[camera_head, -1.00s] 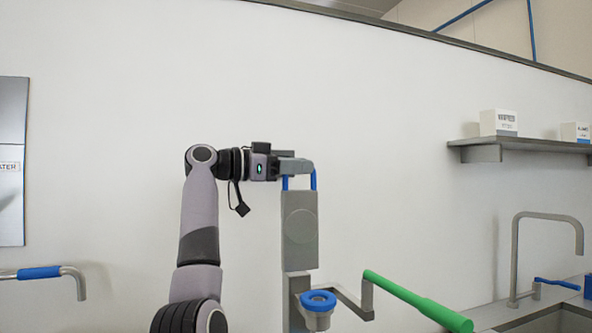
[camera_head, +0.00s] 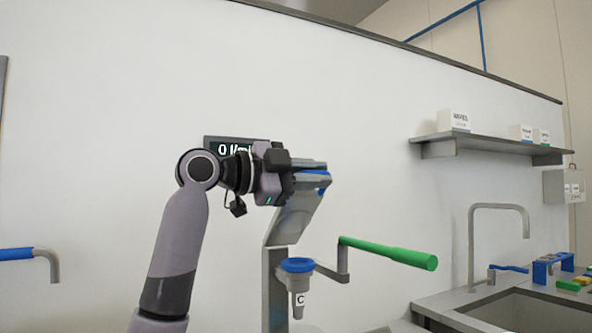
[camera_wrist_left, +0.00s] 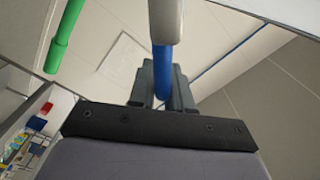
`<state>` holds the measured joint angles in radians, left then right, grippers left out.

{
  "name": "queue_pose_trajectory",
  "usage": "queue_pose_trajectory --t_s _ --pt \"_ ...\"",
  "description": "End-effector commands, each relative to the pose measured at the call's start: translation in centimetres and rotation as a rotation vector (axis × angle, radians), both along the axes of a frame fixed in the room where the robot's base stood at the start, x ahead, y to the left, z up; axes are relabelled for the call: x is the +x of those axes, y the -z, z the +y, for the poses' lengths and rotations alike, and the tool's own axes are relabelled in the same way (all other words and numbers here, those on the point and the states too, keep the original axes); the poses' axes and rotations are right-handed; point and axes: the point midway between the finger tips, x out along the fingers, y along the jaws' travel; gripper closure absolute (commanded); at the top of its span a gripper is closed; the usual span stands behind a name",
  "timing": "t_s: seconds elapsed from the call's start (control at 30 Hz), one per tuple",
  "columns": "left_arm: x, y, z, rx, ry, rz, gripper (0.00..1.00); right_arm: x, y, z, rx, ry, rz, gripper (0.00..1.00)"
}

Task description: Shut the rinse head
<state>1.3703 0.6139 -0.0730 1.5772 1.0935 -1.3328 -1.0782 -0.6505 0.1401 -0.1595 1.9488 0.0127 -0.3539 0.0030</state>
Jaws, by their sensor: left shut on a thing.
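The rinse head (camera_head: 295,215) is a grey hinged block with a blue handle, on a grey post at the middle of the head view. It is tilted, with its top leaning to the right, above a blue-ringed funnel (camera_head: 297,265) marked C. My left gripper (camera_head: 312,166) is at its upper end, shut on the blue handle. In the left wrist view the blue handle (camera_wrist_left: 162,66) runs between the grey fingers. The gripper partly hides the handle in the head view. My right gripper is not in view.
A green-handled lever (camera_head: 390,252) sticks out right of the funnel. A dark display (camera_head: 220,146) is partly hidden behind my left arm. A sink tap (camera_head: 472,240) and a shelf (camera_head: 485,143) with white boxes are on the right. A blue-sleeved pipe (camera_head: 18,254) is at left.

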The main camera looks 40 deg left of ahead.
Motion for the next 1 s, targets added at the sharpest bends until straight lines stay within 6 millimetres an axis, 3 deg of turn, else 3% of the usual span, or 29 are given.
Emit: queue_pose_trajectory --t_s 0.1,0.6,1.0 --pt "-0.8 2.5 -1.4 0.104 -0.001 -0.056 1.00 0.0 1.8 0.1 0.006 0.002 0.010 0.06" --pt "-2.5 11.0 -4.6 0.490 0.001 -0.255 1.00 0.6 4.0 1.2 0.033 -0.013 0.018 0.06" --pt "-2.7 14.7 -5.0 0.649 0.001 -0.339 1.00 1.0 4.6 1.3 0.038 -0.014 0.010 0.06"
